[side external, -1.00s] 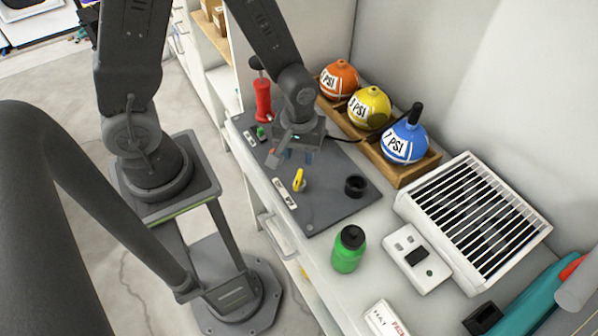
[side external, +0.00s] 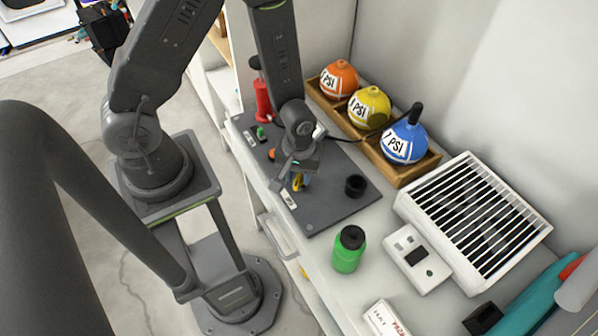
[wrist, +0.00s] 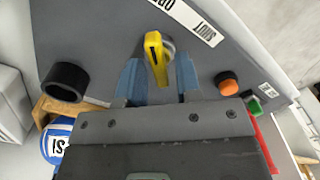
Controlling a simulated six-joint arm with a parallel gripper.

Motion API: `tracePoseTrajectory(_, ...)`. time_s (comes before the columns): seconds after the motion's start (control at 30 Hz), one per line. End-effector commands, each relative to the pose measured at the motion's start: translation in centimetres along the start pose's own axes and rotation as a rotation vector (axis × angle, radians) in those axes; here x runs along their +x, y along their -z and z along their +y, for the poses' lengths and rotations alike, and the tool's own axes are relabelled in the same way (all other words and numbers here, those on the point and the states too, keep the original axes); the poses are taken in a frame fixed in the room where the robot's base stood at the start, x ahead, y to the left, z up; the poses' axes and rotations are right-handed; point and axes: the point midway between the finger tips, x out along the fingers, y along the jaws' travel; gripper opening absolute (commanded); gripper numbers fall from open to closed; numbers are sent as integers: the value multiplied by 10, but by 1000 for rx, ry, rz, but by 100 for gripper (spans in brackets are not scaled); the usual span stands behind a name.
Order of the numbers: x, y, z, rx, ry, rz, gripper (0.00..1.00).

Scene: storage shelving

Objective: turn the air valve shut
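The yellow air valve handle (wrist: 154,52) stands up from the grey panel (wrist: 92,33) in the wrist view. Its long axis runs roughly up and down in that picture. A white label (wrist: 198,22) beside it reads OPEN on the left part and SHUT on the right. My gripper (wrist: 159,82) is open, with one blue finger on each side of the handle's near end and gaps between. In the side external view my gripper (side external: 294,180) is low over the panel and partly hides the yellow handle (side external: 298,183).
A black ring-shaped holder (side external: 356,186) and an orange knob (wrist: 227,83) flank the valve. A green switch (side external: 260,133) and red pump (side external: 263,100) are farther back. Balls labelled PSI (side external: 369,107) sit in a wooden tray. A green bottle (side external: 348,249) stands in front.

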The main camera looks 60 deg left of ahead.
Motion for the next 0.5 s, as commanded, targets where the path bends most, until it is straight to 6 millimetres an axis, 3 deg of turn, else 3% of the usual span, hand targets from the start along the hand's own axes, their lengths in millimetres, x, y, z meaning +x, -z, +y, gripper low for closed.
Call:
tracePoseTrajectory(0.3,0,0,0,0,0,0,1)
tracePoseTrajectory(0.5,0,0,0,1,1,-1,0)
